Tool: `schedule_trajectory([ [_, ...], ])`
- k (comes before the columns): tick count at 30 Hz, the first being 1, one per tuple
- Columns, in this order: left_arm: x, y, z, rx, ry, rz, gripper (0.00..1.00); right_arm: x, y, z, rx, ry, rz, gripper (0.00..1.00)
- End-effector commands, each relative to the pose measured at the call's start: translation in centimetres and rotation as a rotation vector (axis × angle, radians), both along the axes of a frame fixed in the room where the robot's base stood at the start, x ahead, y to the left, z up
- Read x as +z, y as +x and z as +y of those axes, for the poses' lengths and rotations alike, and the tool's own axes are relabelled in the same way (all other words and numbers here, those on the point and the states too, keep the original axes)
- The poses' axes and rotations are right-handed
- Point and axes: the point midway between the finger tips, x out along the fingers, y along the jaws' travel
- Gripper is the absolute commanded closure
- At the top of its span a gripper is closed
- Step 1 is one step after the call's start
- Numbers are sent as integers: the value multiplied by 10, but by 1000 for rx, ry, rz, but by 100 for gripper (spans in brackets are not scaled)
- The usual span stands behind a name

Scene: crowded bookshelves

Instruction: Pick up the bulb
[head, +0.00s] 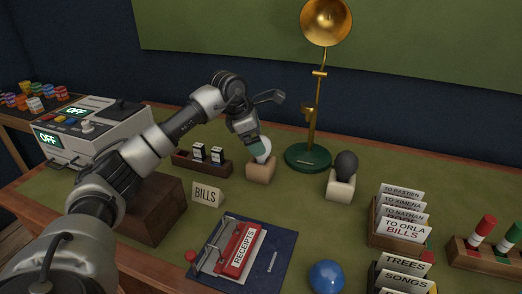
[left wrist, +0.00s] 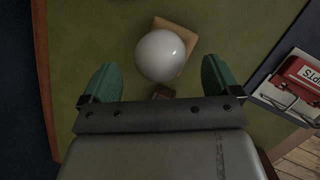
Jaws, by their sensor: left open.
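The white round bulb (head: 264,150) stands in a small tan wooden holder (head: 261,172) on the green desk top, left of the brass lamp. In the left wrist view the bulb (left wrist: 160,55) lies just ahead of my fingertips, centred between them, with the holder (left wrist: 184,38) under it. My left gripper (head: 257,147) is open, right at the bulb, and partly hides it in the head view. In the left wrist view its two green fingers (left wrist: 160,78) are spread wide, with nothing held. My right gripper does not show.
A brass lamp (head: 313,110) on a green base stands close on the right. A dark bulb-shaped object (head: 346,164) sits in a pale holder (head: 340,187).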

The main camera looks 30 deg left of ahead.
Motion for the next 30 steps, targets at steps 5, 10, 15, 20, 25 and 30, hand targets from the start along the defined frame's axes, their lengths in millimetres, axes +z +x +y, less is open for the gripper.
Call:
schedule_trajectory([
  [5,-26,8,-5,-1,-1,4,8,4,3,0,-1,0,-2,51],
  [10,-42,15,-8,0,-1,1,8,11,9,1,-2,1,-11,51],
  [15,-42,15,-8,0,0,0,8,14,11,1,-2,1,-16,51],
  [20,-42,15,-8,0,0,0,30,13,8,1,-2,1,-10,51],
  [25,-41,15,-8,0,0,0,55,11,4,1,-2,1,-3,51],
  [30,-41,15,-8,0,0,0,56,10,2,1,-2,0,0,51],
])
